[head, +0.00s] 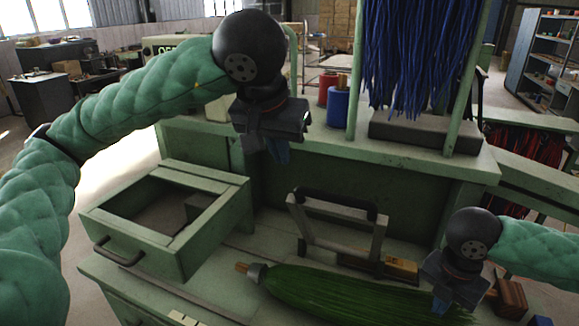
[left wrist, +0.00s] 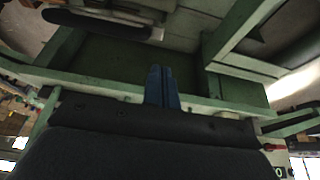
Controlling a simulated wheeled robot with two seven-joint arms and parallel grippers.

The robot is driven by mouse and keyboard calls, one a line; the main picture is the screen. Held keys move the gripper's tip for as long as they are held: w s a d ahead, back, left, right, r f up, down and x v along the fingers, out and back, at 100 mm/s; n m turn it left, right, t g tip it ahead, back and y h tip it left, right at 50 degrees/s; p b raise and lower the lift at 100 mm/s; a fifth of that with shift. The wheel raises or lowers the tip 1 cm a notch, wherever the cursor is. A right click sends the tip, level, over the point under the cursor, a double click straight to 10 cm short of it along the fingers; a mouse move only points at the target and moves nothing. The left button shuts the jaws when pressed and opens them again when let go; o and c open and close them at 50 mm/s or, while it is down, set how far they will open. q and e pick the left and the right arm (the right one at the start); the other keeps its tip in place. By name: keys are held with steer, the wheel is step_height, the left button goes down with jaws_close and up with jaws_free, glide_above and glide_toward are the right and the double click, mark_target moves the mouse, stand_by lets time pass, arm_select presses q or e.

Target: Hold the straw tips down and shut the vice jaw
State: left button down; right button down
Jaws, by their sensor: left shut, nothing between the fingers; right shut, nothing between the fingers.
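A bundle of green straw (head: 340,293) lies on the green bench. Its metal collar and wooden stub (head: 247,269) point left, and its other end runs right under my right gripper. My right gripper (head: 441,303) is shut and empty, with its fingers down at or just above the straw near that end; I cannot tell if they touch. The straw tips are partly hidden by this gripper. My left gripper (head: 279,153) is shut and empty, high above the bench; its blue fingers (left wrist: 163,86) show in the left wrist view. I cannot make out the vice jaw for certain.
A metal frame with a black-gripped bar (head: 333,207) stands behind the straw. An open drawer box (head: 185,243) juts out at left. Blue bristles (head: 420,55) hang above the raised shelf, beside blue (head: 338,107) and red cans. A wooden block (head: 401,268) lies behind the straw.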

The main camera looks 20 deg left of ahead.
arm_select(q)
steer(key=shift+v, duration=1.4)
step_height(320, 180, up, 5)
steer(key=y, duration=0.1)
glide_above(303, 187)
steer(key=w, duration=0.1)
steer(key=w+n+g, duration=1)
steer(key=n+g, duration=0.1)
steer(key=n, duration=0.6)
steer(key=x, duration=0.9)
steer(key=d+x, duration=0.1)
steer(key=x, duration=0.3)
steer(key=shift+s, duration=0.45)
steer(key=shift+s+f, duration=0.35)
steer(key=shift+s, duration=0.1)
